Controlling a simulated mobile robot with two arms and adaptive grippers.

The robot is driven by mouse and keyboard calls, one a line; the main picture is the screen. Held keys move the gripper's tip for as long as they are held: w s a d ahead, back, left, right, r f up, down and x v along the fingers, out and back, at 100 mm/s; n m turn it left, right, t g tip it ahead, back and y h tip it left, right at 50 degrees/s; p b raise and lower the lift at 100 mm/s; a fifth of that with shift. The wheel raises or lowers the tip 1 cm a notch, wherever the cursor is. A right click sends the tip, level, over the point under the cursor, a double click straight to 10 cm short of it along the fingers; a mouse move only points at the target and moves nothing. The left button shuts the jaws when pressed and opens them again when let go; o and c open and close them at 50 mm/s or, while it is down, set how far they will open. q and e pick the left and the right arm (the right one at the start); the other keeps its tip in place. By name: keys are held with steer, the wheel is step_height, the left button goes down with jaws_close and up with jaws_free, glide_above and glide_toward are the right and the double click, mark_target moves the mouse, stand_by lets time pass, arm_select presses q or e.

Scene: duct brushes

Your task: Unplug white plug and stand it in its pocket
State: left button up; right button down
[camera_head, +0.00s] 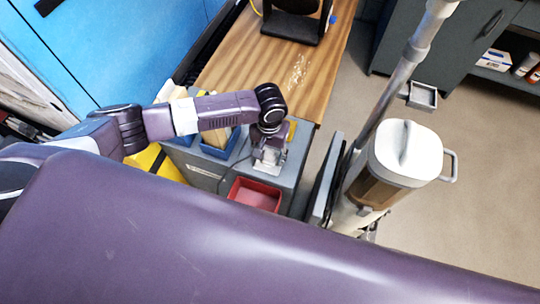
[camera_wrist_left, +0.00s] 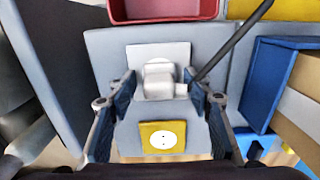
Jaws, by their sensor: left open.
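The white plug (camera_wrist_left: 159,80) sits at a white socket plate (camera_wrist_left: 143,54) on a grey box, and its dark cord (camera_wrist_left: 232,43) runs to the upper right. Below it in the left wrist view is a yellow plate (camera_wrist_left: 163,137) with a round outlet face. My left gripper (camera_wrist_left: 161,92) is open, one finger on each side of the plug, with visible gaps. In the head view the gripper (camera_head: 268,154) is over the box, and the white plate (camera_head: 267,168) shows partly below it. I cannot tell which pocket is the plug's. My right gripper is not in view.
A red tray (camera_head: 255,195) is close beside the plug, and blue bins (camera_head: 217,149) stand to its left in the head view. A wooden table (camera_head: 270,65) lies behind. A white-topped vacuum-like device (camera_head: 402,150) stands at right; floor beyond is clear.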

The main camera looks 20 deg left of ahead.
mark_target(270, 153)
arm_select(q)
steer(key=shift+c, duration=0.5)
jaws_close()
steer(key=shift+r, duration=0.1)
steer(key=shift+r+p, duration=2.95)
steer(key=shift+p, duration=0.95)
step_height(270, 153, up, 3)
steer(key=p, duration=0.4)
